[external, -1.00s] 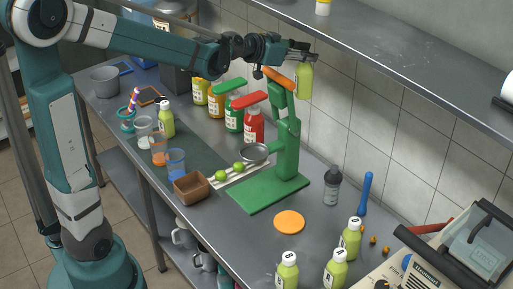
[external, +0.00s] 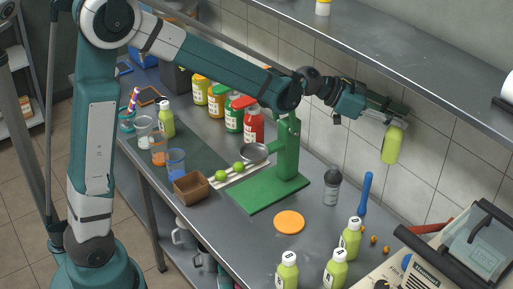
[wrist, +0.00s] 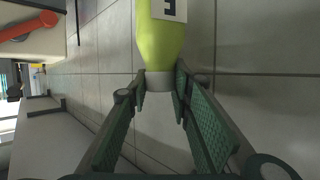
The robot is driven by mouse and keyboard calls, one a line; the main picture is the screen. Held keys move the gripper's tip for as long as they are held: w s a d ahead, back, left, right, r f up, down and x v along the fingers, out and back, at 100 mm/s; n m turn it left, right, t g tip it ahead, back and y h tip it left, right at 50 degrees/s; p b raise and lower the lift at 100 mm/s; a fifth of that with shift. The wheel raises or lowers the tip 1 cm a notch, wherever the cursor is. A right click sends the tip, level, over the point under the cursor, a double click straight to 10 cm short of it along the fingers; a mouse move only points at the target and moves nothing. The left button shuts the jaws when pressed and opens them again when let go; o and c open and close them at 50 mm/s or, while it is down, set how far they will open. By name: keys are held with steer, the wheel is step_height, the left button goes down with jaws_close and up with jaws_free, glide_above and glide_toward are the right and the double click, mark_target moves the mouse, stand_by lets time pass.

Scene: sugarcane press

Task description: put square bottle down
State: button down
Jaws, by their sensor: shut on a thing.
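The square bottle (external: 391,146) is yellow-green and hangs from my gripper (external: 396,121), high above the right part of the counter and in front of the tiled wall. In the wrist view my gripper (wrist: 160,85) is shut on the bottle's pale cap end. The bottle (wrist: 162,40) shows a white label with a black letter there. It looks slightly tilted in the external view and touches nothing but the fingers.
Below are a grey bottle (external: 332,187), a blue tool (external: 367,193) and several capped green bottles (external: 349,239). A green press (external: 287,165) stands left and a machine (external: 460,250) at right. A metal shelf (external: 400,70) runs above. An orange disc (external: 289,222) lies on the counter (external: 245,235).

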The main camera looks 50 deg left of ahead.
steer(key=s+d+f+m+g+h+b, duration=0.1)
steer(key=d+f+m+g+b, duration=0.1)
steer(key=d+f, duration=0.6)
steer(key=d+f+m+g+h+b, duration=0.2)
steer(key=d+f, duration=0.6)
steer(key=d, duration=0.5)
steer(key=shift+s+d+m+g+h, duration=0.3)
steer(key=shift+s+d+m+g, duration=0.1)
steer(key=shift+m, duration=0.2)
step_height(320, 180, down, 6)
steer(key=b, duration=0.1)
steer(key=shift+b, duration=0.35)
steer(key=shift+f, duration=0.15)
steer(key=shift+f+b, duration=0.4)
steer(key=shift+f, duration=1.55)
